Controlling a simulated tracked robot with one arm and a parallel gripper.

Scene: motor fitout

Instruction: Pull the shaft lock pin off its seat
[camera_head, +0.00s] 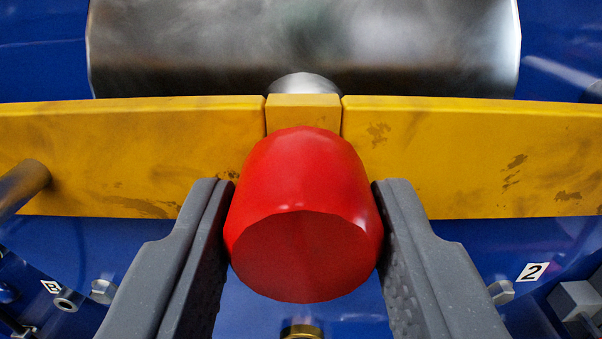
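The shaft lock pin shows as a large red knob (300,215) in the middle of the head camera view. It stands out from the yellow bar toward me, in line with a small yellow block (303,112) set in a gap of the bar. My gripper (303,190) has one grey finger on each side of the knob. Both fingers meet its sides at the widest part, with no gap seen there. The pin's shank and its seat are hidden behind the knob.
A yellow bar (130,145) crosses the view, with a grey rod (22,185) at its left. A metal shaft (200,45) lies behind it. Bolts and a label "2" (533,272) sit on the blue housing at lower right. A brass fitting (301,331) is below the knob.

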